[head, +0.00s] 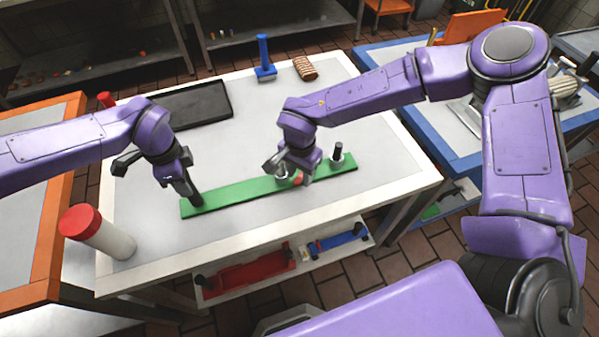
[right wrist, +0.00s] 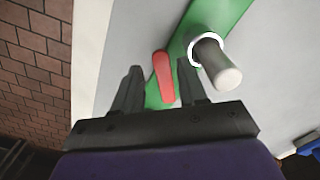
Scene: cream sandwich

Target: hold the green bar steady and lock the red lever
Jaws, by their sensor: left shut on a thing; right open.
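The long green bar (head: 235,192) lies across the white-edged table. My left gripper (head: 193,192) is shut on a dark upright handle at the bar's left end. My right gripper (head: 284,172) is open, low over the right half of the bar. The red lever (head: 299,178) is mostly hidden by it in the head view. In the right wrist view the lever (right wrist: 164,77) shows between the two open fingers (right wrist: 160,76), with gaps on both sides. A grey post (right wrist: 216,64) in a white ring stands beside it on the bar (right wrist: 225,14).
A white cylinder with a red lid (head: 97,232) stands near the table's left front corner. A black tray (head: 196,106), a blue upright piece (head: 264,58) and a brown striped item (head: 305,68) sit at the back. Red (head: 250,272) and blue (head: 337,242) pieces lie on the lower shelf. The table's right front is clear.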

